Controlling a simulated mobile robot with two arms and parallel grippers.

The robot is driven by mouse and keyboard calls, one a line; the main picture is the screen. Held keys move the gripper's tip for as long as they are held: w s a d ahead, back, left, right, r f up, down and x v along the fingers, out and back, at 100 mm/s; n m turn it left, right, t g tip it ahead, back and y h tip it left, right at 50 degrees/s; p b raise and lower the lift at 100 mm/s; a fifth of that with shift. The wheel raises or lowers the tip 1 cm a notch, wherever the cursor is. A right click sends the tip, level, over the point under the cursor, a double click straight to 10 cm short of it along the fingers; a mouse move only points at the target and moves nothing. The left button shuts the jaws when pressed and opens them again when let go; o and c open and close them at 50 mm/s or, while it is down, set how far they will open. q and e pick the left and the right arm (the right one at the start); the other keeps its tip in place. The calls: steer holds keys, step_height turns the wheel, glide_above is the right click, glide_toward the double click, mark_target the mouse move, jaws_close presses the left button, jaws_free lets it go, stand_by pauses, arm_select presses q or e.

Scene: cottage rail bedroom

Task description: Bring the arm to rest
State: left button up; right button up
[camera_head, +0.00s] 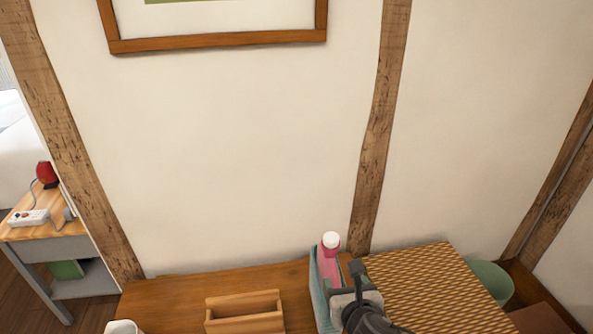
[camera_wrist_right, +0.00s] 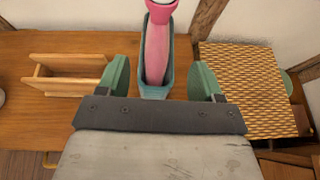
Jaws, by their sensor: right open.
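My right gripper (camera_head: 345,284) shows at the bottom of the head view, over the dresser top and in front of a teal holder (camera_head: 316,285). In the right wrist view my right gripper (camera_wrist_right: 160,80) has its two green fingers spread apart, with nothing held between them. A pink bottle (camera_head: 328,268) with a white cap stands in the teal holder. In the wrist view the pink bottle (camera_wrist_right: 157,50) and teal holder (camera_wrist_right: 154,92) appear beyond the gap between the fingers. My left gripper is not in view.
A wooden box (camera_head: 243,312) sits left of the holder on the wooden top (camera_head: 170,300). A woven box or basket (camera_head: 430,285) stands right of the gripper, with a green bin (camera_head: 493,280) beyond it. A white cup (camera_head: 122,327) is at the lower left. The wall is behind.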

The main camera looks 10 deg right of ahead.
steer(key=s+d+f+m+g, duration=0.25)
steer(key=s+m+g, duration=0.25)
steer(key=s+m, duration=0.9)
steer(key=s+d+f+m+g, duration=0.1)
steer(key=s+f+m+g, duration=0.6)
steer(key=m, duration=1.2)
steer(key=s+f+p, duration=0.3)
steer(key=f+p, duration=0.2)
steer(key=f, duration=1.3)
steer(key=s+d+f+p, duration=0.1)
steer(key=s+f+p, duration=0.1)
steer(key=s+f, duration=0.3)
steer(key=s+d+f+p, duration=0.2)
steer(key=s+f, duration=0.4)
steer(key=s, duration=0.5)
steer(key=shift+s+p, duration=0.15)
steer(key=shift+p, duration=0.2)
